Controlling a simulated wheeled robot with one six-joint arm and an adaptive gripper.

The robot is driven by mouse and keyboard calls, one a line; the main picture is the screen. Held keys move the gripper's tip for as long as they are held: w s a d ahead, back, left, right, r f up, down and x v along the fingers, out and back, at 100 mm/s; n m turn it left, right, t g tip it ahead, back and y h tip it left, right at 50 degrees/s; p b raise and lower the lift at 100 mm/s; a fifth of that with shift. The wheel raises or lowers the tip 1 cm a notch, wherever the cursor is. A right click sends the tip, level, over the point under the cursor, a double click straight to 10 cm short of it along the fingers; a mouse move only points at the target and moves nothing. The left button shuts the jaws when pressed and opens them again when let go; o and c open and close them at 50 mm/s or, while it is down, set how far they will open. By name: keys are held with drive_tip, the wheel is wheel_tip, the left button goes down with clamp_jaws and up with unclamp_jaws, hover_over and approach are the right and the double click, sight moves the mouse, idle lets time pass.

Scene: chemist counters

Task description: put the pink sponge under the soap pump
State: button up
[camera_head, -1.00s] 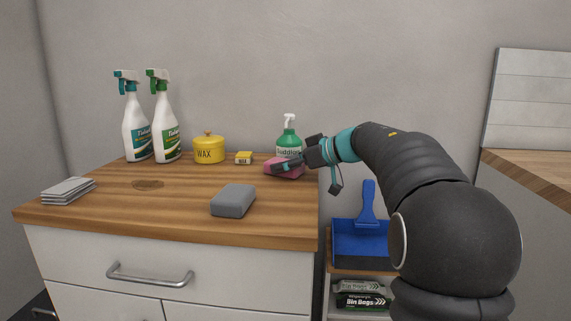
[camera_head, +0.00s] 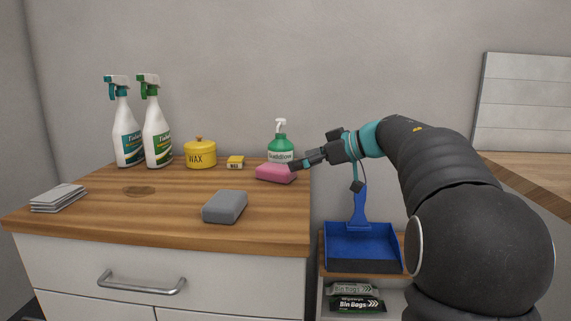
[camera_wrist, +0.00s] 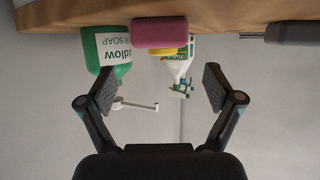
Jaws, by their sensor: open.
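The pink sponge (camera_head: 276,174) lies on the wooden counter top near its right end, just in front of the green soap pump (camera_head: 281,147). It hides the pump's base, so I cannot tell whether they touch. In the wrist view, which is upside down, the sponge (camera_wrist: 160,33) is beside the pump (camera_wrist: 108,50) and partly overlaps it. My gripper (camera_head: 303,163) is at the right of the sponge, pointing left. In the wrist view my gripper (camera_wrist: 158,88) has its fingers wide apart with nothing between them; the sponge appears beyond the fingertips.
A grey block (camera_head: 225,207) lies in front, with folded cloths (camera_head: 58,198) at left. A blue dustpan (camera_head: 360,245) is beyond the counter's right edge.

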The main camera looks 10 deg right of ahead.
drive_tip(key=shift+v, duration=2.2)
wheel_tip(320, 180, up, 10)
drive_tip(key=s+a+m+t+h, duration=0.1)
drive_tip(key=s+m+t+h, duration=0.1)
drive_tip(key=m+t+h, duration=0.65)
drive_tip(key=s+d+f+m+g+h, duration=0.1)
drive_tip(key=s+d+f+m+h, duration=0.1)
drive_tip(key=s+f+h, duration=0.45)
drive_tip(key=s+a+f+g+y, duration=0.1)
drive_tip(key=s+a+f+g, duration=0.2)
drive_tip(key=s+f, duration=0.5)
drive_tip(key=s+a+f+g+y, duration=0.2)
drive_tip(key=s+a+f+g, duration=0.1)
drive_tip(key=s+f, duration=0.5)
drive_tip(key=s+a+f+g+y, duration=0.1)
drive_tip(key=s+a+f+g, duration=0.2)
drive_tip(key=s+f+g, duration=0.2)
drive_tip(key=s+f, duration=0.3)
drive_tip(key=f, duration=0.2)
drive_tip(key=shift+s+a+f+n+y, duration=0.3)
drive_tip(key=shift+s+a+n+y, duration=0.05)
drive_tip(key=shift+y, duration=0.05)
